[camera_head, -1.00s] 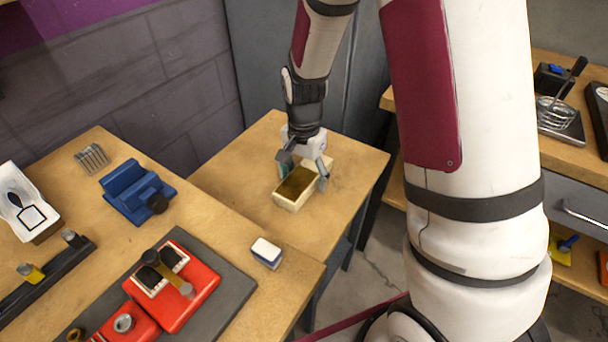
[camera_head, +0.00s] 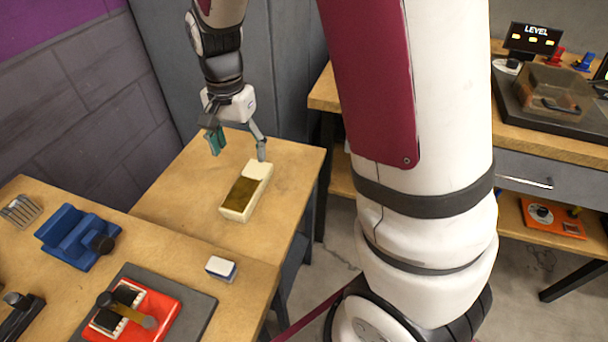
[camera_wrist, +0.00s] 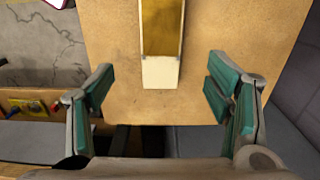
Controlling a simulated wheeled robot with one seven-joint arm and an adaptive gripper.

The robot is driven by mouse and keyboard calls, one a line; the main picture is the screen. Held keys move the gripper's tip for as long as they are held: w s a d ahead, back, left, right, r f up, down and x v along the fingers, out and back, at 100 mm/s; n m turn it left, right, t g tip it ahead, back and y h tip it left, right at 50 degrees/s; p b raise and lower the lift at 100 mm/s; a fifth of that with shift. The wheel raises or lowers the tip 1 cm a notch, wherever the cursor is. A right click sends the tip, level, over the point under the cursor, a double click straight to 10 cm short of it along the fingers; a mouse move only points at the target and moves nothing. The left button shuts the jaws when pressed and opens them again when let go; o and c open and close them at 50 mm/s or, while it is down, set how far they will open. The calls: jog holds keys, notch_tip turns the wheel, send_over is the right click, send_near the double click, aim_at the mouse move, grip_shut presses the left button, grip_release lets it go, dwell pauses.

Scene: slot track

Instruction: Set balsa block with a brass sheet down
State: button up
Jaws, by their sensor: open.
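The balsa block with a brass sheet (camera_head: 246,191) is a long cream block with a dull brass plate on its top. It lies flat on the small wooden table (camera_head: 178,208), apart from my gripper. In the wrist view the block (camera_wrist: 160,72) shows at the top middle, its bare cream end towards me. My gripper (camera_head: 236,148) is open and empty above and behind the block. In the wrist view its teal-padded fingers (camera_wrist: 162,92) stand wide apart on either side, with nothing between their pads. The block's far end is cut off in the wrist view.
A white and blue block (camera_head: 221,268) sits near the front bench's edge. A blue vise-like fixture (camera_head: 78,237) and a red device (camera_head: 135,318) on a grey mat stand on that bench. The small table is otherwise clear around the block.

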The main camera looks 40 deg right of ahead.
jog(key=s+r+n, duration=0.4)
jog(key=s+r, duration=0.6)
jog(key=s, duration=0.1)
jog(key=s+r+n, duration=0.1)
jog(key=s+n, duration=0.2)
jog(key=s, duration=0.6)
jog(key=s+r+n+t, duration=0.1)
jog(key=s+r+n, duration=0.1)
jog(key=s, duration=0.7)
jog(key=shift+s+d+n, duration=0.2)
jog(key=shift+n, duration=0.6)
